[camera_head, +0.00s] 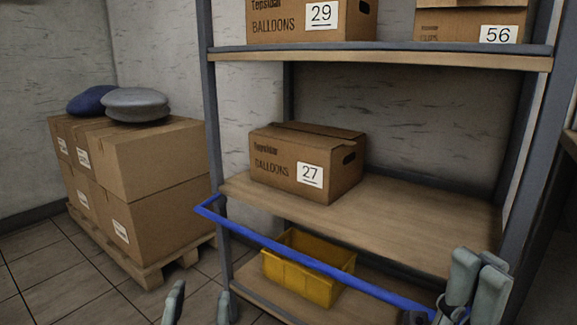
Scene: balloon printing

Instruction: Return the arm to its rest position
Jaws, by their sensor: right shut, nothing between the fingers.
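My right gripper (481,265) is at the lower right, in front of the shelf unit. Its fingers point up, close together, with nothing between them. My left gripper (199,296) is at the bottom edge, left of the shelf's front post. Its two fingers stand apart and look empty; the rest of it is cut off by the frame. Both arms are mostly out of view.
A blue bar (310,262) crosses before the shelf unit (420,220), its right end near my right gripper. The shelves hold a box marked 27 (283,178), a yellow bin (300,285) and boxes above. Stacked cartons (150,165) stand on a pallet at left.

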